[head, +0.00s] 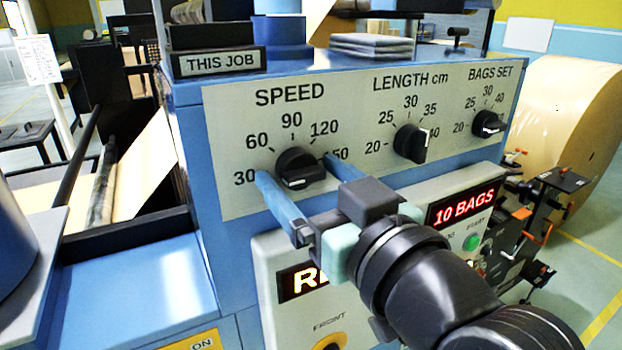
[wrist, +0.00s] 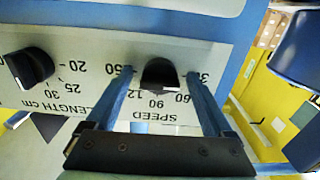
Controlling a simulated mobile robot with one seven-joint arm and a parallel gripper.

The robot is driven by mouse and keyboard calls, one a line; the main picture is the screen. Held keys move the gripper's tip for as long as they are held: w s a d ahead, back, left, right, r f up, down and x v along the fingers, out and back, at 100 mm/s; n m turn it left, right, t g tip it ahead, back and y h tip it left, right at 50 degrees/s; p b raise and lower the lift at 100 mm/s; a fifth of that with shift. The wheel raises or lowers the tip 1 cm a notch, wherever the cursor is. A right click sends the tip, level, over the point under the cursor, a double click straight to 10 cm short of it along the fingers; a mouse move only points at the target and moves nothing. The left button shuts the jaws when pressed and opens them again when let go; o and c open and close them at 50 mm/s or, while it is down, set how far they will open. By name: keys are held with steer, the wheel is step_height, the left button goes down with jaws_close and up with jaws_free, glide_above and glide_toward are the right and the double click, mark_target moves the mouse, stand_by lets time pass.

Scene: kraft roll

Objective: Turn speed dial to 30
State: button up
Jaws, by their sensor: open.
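The speed dial (head: 298,168) is a black knob on a pale panel, with marks 30, 60, 90, 120 and 150 around it. Which mark its pointer faces I cannot tell clearly. My gripper (head: 296,167) is open, its two blue fingers on either side of the dial. The left finger covers the area just beside the 30, and the right finger partly hides the 150. In the wrist view, where the lettering is upside down, the dial (wrist: 160,74) sits between the fingertips (wrist: 159,74), with a visible gap on each side.
The length dial (head: 411,143) and bags set dial (head: 488,124) are to the right on the same panel. Below are a lit "10 BAGS" display (head: 465,207) and a green start button (head: 471,242). A "THIS JOB" sign (head: 219,63) stands on top. A large kraft roll (head: 560,120) is at right.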

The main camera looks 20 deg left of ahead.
steer(key=b+v, duration=0.2)
steer(key=v, duration=1.1)
steer(key=shift+b, duration=0.35)
steer(key=w+d+r+m+t+h+p, duration=0.1)
steer(key=w+d+r+m+t+h, duration=0.1)
steer(key=w+r+m+t+h, duration=0.55)
steer(key=s+d+r+m+t+h, duration=0.1)
steer(key=s+r+t+h, duration=0.2)
steer(key=r+t, duration=0.1)
steer(key=s+d+r+m+t+h+p, duration=0.1)
steer(key=s+d+r+m+t+h, duration=0.1)
steer(key=r+t, duration=0.3)
step_height(320, 180, up, 3)
steer(key=shift+s+f+h, duration=0.2)
steer(key=shift+s+h, duration=0.15)
steer(key=shift+h, duration=0.5)
